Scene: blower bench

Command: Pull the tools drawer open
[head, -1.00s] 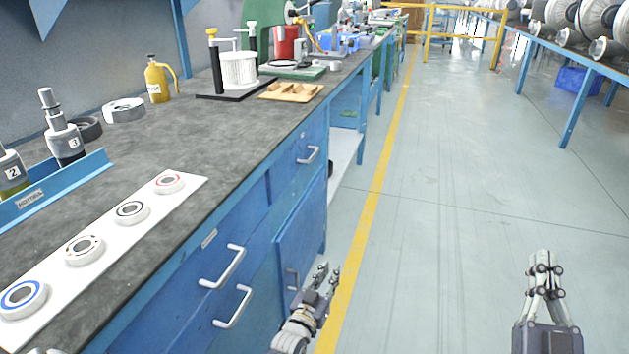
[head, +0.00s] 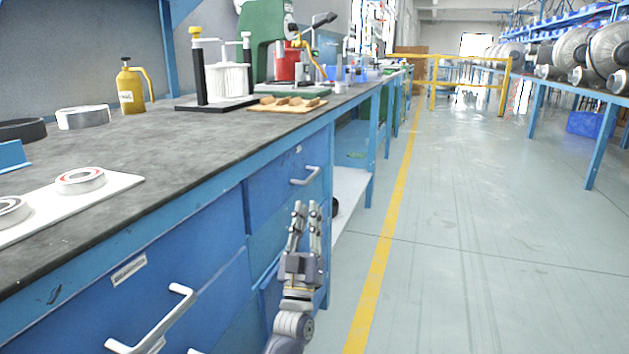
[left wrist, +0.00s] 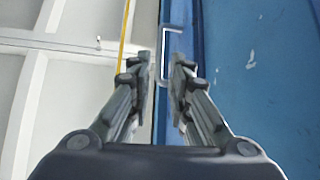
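Blue drawers line the bench front. A nearer drawer (head: 60,318) has a label plate and a white bar handle (head: 155,325). A farther drawer (head: 268,200) has a white bar handle (head: 306,176). I cannot read the labels, so which one is the tools drawer I cannot tell. My left gripper (head: 308,208) is open and empty, pointing forward just below the farther handle, apart from it. In the left wrist view, a white handle (left wrist: 165,48) on the blue front shows ahead, near the gap between my left fingertips (left wrist: 162,62). My right gripper is out of view.
The bench top (head: 190,140) carries a yellow oil can (head: 131,92), a white filter stand (head: 230,80), a wooden tray (head: 287,106) and bearings on a white strip (head: 115,188). A lower shelf (head: 347,195) lies beyond the drawers.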

